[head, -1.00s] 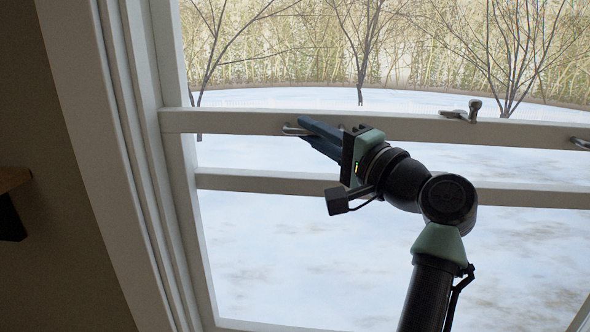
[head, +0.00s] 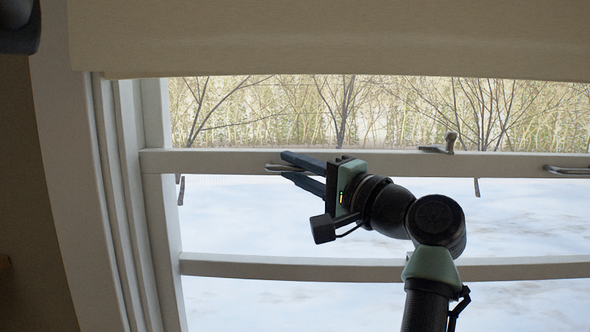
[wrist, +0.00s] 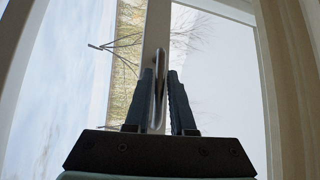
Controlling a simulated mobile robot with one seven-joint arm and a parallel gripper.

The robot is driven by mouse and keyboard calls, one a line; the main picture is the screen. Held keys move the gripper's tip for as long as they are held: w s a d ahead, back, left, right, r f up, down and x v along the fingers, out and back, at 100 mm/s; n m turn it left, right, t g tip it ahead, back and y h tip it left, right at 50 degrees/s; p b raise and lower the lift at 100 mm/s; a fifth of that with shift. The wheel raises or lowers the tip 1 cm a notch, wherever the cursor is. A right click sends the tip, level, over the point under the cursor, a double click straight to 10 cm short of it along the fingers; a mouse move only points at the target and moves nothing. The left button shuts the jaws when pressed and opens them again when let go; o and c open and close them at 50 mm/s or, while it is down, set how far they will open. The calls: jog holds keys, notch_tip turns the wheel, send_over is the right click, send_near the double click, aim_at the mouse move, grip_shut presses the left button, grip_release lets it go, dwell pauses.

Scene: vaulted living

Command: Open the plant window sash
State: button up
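The window sash rail (head: 375,164) is a white horizontal bar with a metal pull handle near its left end (head: 272,168), a latch in the middle and another handle at the right. My gripper (head: 288,166) is at the left handle, its two dark fingers spread above and below it. In the wrist view, the handle loop (wrist: 160,72) lies between the fingers of my gripper (wrist: 161,80), with gaps visible. Contact cannot be told for sure. A second white rail (head: 330,269) crosses well below the handle rail.
A beige blind (head: 340,40) hangs across the top of the window. The white window frame (head: 105,200) stands at the left. Snow and bare trees show through the glass. My arm crosses the lower right.

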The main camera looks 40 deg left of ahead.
jog(key=shift+o, duration=1.3)
jog(key=shift+d+f, duration=0.1)
jog(key=b+v, duration=0.7)
jog(key=v, duration=0.5)
jog(key=shift+d, duration=0.4)
jog(key=shift+s, duration=0.1)
